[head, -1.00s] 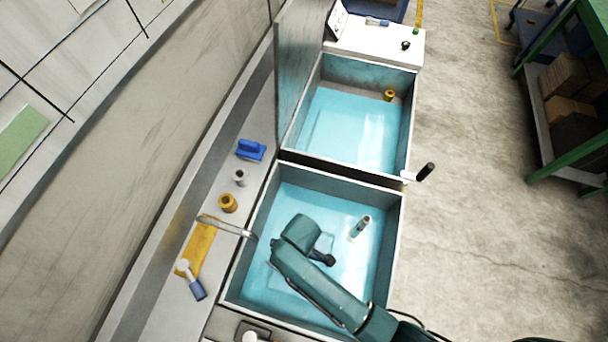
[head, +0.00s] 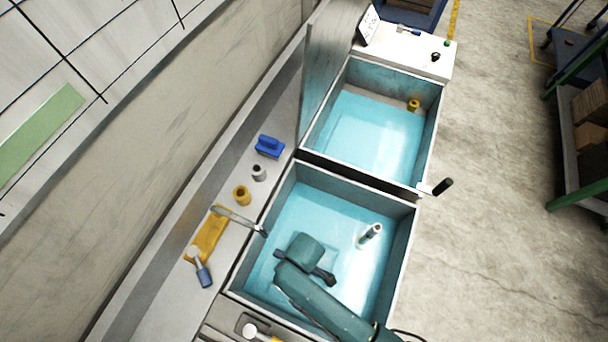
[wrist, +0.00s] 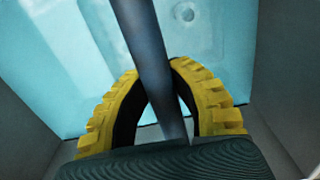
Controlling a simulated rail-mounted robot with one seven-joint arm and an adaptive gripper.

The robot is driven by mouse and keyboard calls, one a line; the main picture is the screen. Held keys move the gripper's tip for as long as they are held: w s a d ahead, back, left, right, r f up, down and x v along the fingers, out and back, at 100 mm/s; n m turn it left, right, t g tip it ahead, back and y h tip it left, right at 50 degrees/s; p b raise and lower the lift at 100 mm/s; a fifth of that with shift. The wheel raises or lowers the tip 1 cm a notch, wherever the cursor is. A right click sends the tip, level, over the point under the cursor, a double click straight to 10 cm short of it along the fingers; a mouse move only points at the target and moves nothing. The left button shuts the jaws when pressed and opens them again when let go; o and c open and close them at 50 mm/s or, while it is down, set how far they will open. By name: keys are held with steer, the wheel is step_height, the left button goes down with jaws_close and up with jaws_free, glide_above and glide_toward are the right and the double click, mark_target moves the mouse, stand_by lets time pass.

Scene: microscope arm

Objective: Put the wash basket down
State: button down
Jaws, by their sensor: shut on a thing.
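My gripper (wrist: 152,82), with yellow toothed fingers, is shut on a dark metal bar (wrist: 140,30) in the wrist view. The bar looks like the wash basket's handle, but I cannot make out the rest of the basket. The basin's pale blue floor lies below the bar in the wrist view. I cannot tell whether the load touches the floor.
A small bottle-like thing (head: 370,235) is in the near basin. A far basin (head: 440,110) adjoins it, with an upright panel (head: 325,75) on its left.

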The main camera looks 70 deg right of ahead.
steer(key=shift+w+f, duration=0.1)
steer(key=shift+f, duration=0.1)
steer(key=c, duration=1)
jaws_free()
steer(key=r+p, duration=0.1)
steer(key=r, duration=1.1)
steer(key=shift+d+r+p, duration=0.2)
steer(key=shift+p, duration=0.2)
